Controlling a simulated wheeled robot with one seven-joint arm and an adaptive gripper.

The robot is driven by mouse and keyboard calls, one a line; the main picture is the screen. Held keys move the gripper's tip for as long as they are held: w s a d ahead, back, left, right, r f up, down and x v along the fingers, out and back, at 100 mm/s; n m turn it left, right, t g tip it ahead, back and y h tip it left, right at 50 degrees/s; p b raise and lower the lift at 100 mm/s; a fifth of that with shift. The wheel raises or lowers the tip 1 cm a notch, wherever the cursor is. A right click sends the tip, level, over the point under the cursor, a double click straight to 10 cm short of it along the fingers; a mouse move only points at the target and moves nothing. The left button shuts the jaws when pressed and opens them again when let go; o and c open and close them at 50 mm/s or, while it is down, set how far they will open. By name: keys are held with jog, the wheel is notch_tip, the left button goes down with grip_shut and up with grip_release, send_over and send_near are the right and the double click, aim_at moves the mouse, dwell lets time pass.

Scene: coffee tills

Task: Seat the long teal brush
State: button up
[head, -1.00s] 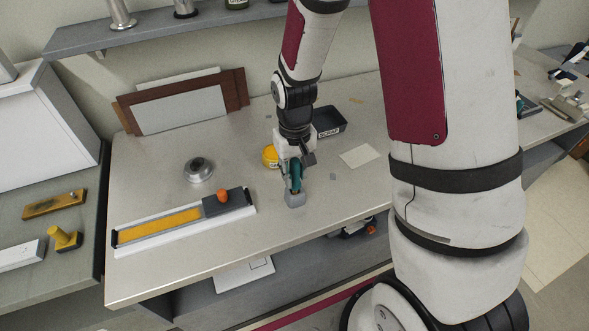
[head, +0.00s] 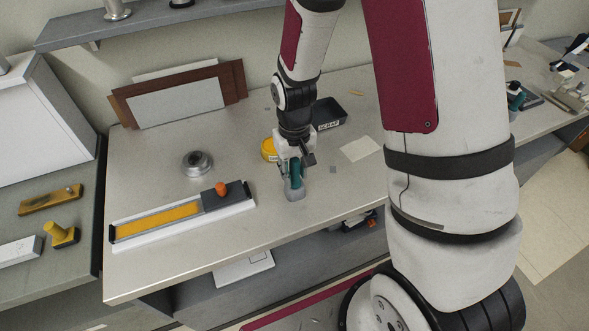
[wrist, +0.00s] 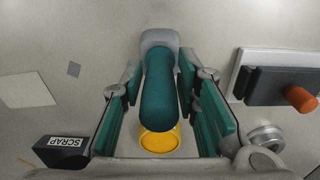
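The long teal brush, a round teal handle on a grey base, stands upright at my gripper on the worktable, seen in the head view (head: 297,174) and from above in the wrist view (wrist: 159,88). My gripper (head: 294,163) points down over it. In the wrist view the teal finger pads (wrist: 159,95) flank the handle on both sides, very close to it. I cannot tell whether they press on it. The grey base (head: 294,194) is low at the tabletop; whether it touches is unclear.
A white-edged tray with a yellow strip (head: 158,225) and orange knob (head: 221,188) lies left, with a round metal piece (head: 197,163) behind it. A yellow round container (head: 268,149) and a black SCRAP bin (head: 328,112) stand close behind my gripper. The table's front centre is clear.

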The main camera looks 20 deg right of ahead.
jog(key=shift+o, duration=1.2)
jog(key=shift+r, duration=0.15)
notch_tip(320, 180, up, 11)
jog(key=shift+f, duration=0.15)
jog(key=shift+r, duration=0.55)
jog(key=shift+s+r, duration=0.1)
jog(key=shift+r, duration=0.2)
jog(key=s+r+t, duration=0.5)
jog(key=s+r, duration=1.1)
jog(key=r, duration=0.2)
